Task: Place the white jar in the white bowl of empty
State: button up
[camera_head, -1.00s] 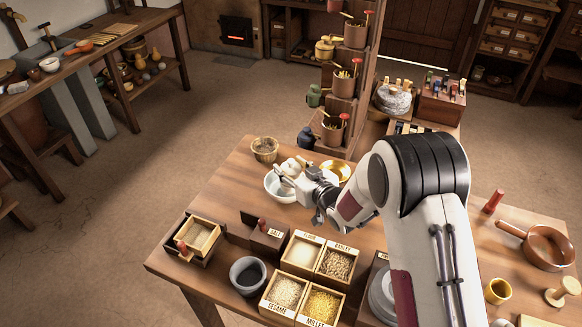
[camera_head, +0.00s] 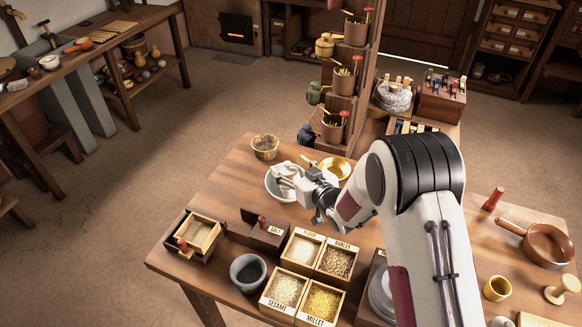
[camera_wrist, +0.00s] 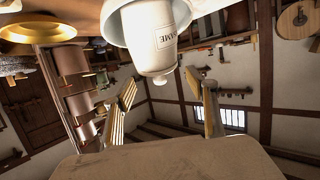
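The white jar (camera_wrist: 158,36) has a dark-lettered label ending in "AME" and a rounded lid. In the wrist view it shows upside down against the pale rim of the white bowl (camera_wrist: 112,24), and seems to stand upright in it. In the head view the white bowl (camera_head: 274,190) sits near the table's far edge, partly covered by my gripper (camera_head: 291,174). There the jar is hard to tell from my white gripper parts. In the wrist view my gripper's fingers (camera_wrist: 163,84) are spread wide, with the jar's lid just beyond the gap between them.
A brass bowl (camera_head: 337,166) stands close right of the white bowl, and a woven basket (camera_head: 265,148) behind it. Grain boxes (camera_head: 303,249), a dark cup (camera_head: 248,272) and a salt box (camera_head: 264,236) stand nearer. A tiered wooden stand (camera_head: 364,80) rises behind. Bare tabletop lies left.

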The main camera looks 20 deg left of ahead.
jog(key=shift+r, duration=0.1)
dwell(0.3)
jog(key=shift+r, duration=0.65)
jog(key=v, duration=1.2)
jog(key=shift+f, duration=0.1)
dwell(0.4)
